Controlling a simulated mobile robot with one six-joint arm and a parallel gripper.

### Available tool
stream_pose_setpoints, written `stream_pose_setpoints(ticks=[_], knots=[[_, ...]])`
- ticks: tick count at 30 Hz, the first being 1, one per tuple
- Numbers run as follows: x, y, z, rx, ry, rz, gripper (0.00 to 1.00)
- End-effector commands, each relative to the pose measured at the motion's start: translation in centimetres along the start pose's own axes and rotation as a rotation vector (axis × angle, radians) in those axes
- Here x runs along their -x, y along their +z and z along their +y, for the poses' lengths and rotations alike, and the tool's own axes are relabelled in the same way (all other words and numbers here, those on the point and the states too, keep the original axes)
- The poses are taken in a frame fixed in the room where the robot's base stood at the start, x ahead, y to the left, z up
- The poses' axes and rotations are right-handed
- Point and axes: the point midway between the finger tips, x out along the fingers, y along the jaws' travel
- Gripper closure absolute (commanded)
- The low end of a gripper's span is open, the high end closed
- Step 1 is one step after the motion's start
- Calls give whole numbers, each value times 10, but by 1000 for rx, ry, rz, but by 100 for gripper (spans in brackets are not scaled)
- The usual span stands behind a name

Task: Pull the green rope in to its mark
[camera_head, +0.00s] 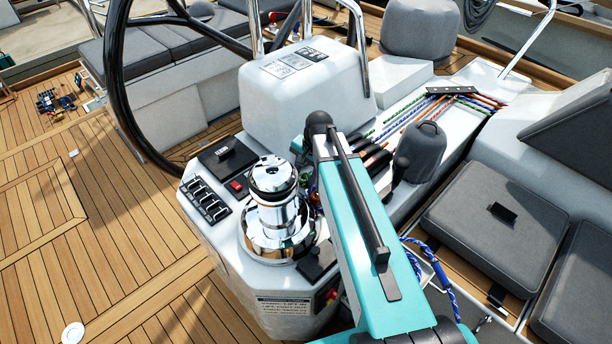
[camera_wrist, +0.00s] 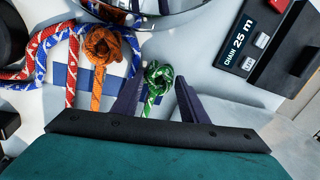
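The green rope (camera_wrist: 148,108) has a knotted end (camera_wrist: 158,77) in the wrist view. The knot shows between and slightly beyond the fingertips of my gripper (camera_wrist: 156,84). The two dark fingers stand apart on either side of the rope, and the gripper is open. I cannot tell whether a finger touches the rope. The lower part of the rope is hidden behind the gripper's front bar. In the head view my teal arm hides the gripper and this rope end. I cannot make out the mark for certain.
Close left of the gripper are an orange knotted rope (camera_wrist: 98,80) and red (camera_wrist: 71,70) and blue ropes. A chrome winch (camera_head: 276,215) stands beside my arm. A switch panel (camera_wrist: 262,50) lies to the right in the wrist view. The wheel (camera_head: 115,80) is at the back left.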

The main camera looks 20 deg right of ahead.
Motion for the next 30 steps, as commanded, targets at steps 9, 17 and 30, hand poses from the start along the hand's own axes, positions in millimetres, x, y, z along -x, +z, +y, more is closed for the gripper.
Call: stream_pose_setpoints(ticks=[9, 17, 30], knots=[[4, -1, 2, -3, 2, 1, 61], [23, -1, 2, -3, 2, 2, 61], [70, -1, 1, -2, 1, 1, 61]])
